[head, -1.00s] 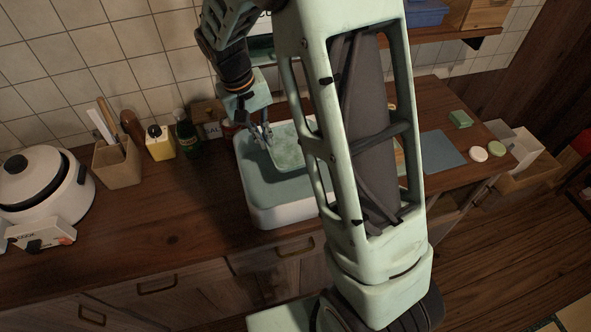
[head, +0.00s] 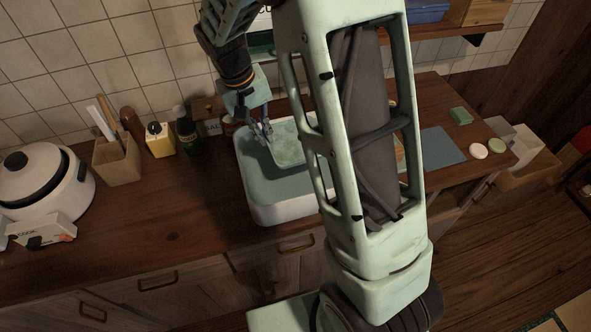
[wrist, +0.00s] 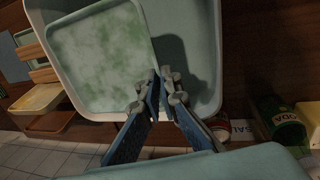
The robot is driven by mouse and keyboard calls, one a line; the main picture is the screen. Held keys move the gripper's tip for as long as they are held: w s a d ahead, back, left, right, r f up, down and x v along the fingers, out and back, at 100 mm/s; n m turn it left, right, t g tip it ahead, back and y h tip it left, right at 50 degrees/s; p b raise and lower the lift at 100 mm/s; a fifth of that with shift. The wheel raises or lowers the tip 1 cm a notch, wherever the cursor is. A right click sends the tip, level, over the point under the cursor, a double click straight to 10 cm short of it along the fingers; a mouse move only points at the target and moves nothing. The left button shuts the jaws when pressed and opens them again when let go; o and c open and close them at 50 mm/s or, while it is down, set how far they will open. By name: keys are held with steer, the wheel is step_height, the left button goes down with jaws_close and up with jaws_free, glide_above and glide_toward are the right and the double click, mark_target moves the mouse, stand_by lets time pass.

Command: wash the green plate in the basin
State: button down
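The green plate (head: 289,148) is square with rounded corners and has pale, foamy-looking patches on its face. It is in the white-rimmed basin (head: 283,214), whose inside is grey-green. In the wrist view the plate (wrist: 95,55) fills the left part of the basin (wrist: 205,60). My gripper (head: 262,133) reaches down over the basin's back left. In the wrist view my gripper (wrist: 160,88) has its fingertips together on the plate's edge near a corner. My arm hides the basin's right side in the head view.
A rice cooker (head: 42,185) is far left. A blue-grey mat (head: 441,147) and a green sponge-like block (head: 461,116) lie right. The front left counter is clear.

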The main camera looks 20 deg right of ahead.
steer(key=shift+r, duration=0.1)
steer(key=p+v, duration=0.1)
steer(key=v, duration=0.1)
steer(key=p+v, duration=0.1)
steer(key=shift+d+r+p, duration=0.3)
steer(key=shift+r+p, duration=0.05)
steer(key=shift+r, duration=0.15)
steer(key=shift+f, duration=0.1)
